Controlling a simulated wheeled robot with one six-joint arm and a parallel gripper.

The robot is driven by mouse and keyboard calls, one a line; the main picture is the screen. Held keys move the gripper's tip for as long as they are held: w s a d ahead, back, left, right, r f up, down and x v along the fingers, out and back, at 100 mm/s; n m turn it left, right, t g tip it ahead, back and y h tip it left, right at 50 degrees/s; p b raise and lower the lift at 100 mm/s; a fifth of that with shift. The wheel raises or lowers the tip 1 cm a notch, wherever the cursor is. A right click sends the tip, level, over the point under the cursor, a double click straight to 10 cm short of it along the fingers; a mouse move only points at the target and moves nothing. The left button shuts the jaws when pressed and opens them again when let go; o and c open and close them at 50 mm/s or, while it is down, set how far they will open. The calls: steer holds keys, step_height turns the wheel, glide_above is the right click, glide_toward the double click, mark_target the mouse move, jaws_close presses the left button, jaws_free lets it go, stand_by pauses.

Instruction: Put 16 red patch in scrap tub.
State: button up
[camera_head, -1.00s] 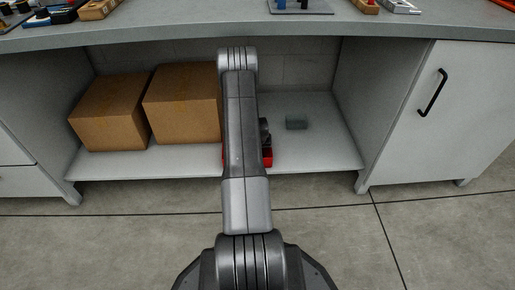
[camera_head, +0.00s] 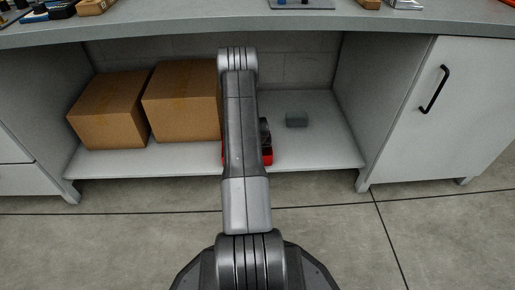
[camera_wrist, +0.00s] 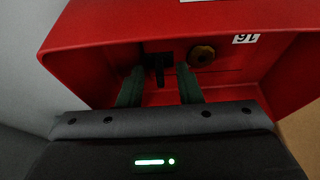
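A red open container (camera_wrist: 90,50) fills the wrist view, with a white label reading 16 upside down (camera_wrist: 246,38) on it. Inside it are a small black object (camera_wrist: 157,66) and a round yellow-brown object (camera_wrist: 202,55). My gripper (camera_wrist: 160,80) is open, its two dark green fingers apart and reaching into the container, with the black object seen between and beyond the tips. I cannot tell if they touch it. In the head view only a red edge of the container (camera_head: 267,158) shows on the low shelf beside my arm, which hides the rest. I cannot make out a separate red patch.
The low shelf (camera_head: 325,158) sits under a grey counter (camera_head: 300,24). Two cardboard boxes (camera_head: 182,103) stand left of my arm. A small grey block (camera_head: 296,119) lies to the right, with free shelf around it. A white cabinet door (camera_head: 455,110) is further right.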

steer(key=p+v, duration=0.4)
steer(key=v, duration=1)
steer(key=shift+p, duration=0.3)
steer(key=shift+f, duration=0.15)
steer(key=b+x, duration=0.4)
steer(key=x, duration=1)
steer(key=shift+b, duration=0.35)
steer(key=shift+r+p, duration=0.45)
steer(key=shift+r, duration=0.15)
steer(key=shift+f, duration=0.15)
